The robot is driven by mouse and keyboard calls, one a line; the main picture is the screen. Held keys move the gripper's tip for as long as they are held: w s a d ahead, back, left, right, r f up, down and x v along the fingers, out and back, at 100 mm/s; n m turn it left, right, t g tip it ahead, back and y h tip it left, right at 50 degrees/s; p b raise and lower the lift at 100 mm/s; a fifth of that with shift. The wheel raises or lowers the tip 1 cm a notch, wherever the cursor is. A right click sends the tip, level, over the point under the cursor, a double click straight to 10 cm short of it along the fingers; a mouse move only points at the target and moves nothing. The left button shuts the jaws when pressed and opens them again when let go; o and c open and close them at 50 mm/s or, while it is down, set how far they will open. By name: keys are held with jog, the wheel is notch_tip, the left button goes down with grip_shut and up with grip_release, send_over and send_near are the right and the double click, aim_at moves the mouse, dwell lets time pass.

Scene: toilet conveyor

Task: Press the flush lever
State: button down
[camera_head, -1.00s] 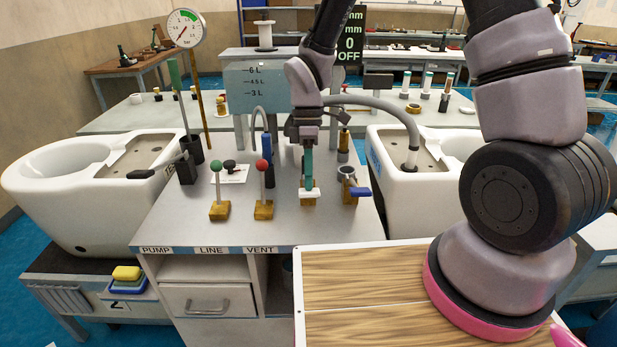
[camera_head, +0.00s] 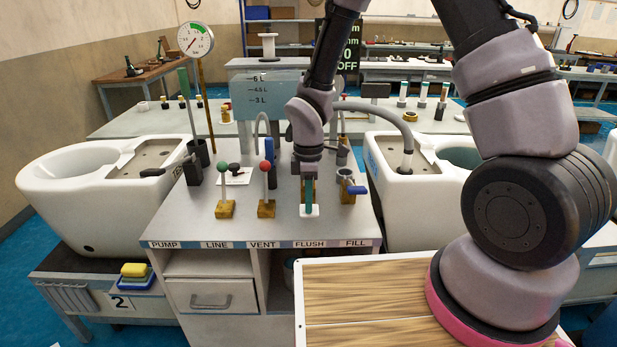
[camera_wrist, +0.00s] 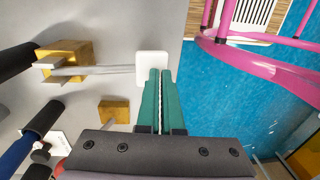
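The flush lever shows as a white square pad (camera_head: 309,211) near the front edge of the bench, above the FLUSH label (camera_head: 309,244). In the wrist view the pad (camera_wrist: 152,66) sits at the end of a grey metal rod that runs to a yellow block (camera_wrist: 70,60).
Left of my gripper stand a red-knobbed lever (camera_head: 266,188) and a green-knobbed lever (camera_head: 224,190) on yellow blocks. Close on the right is the fill valve with a blue handle (camera_head: 357,190). A curved grey hose (camera_head: 390,115) arches behind. A wooden-topped surface (camera_head: 365,285) lies in front.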

jog(key=shift+s+f, duration=0.25)
jog(key=shift+f, duration=0.2)
jog(key=shift+s+d+f, duration=0.1)
jog(key=shift+s+f, duration=0.05)
jog(key=shift+r, duration=0.6)
notch_tip(320, 180, up, 13)
jog(key=s, duration=0.2)
jog(key=shift+s, duration=0.2)
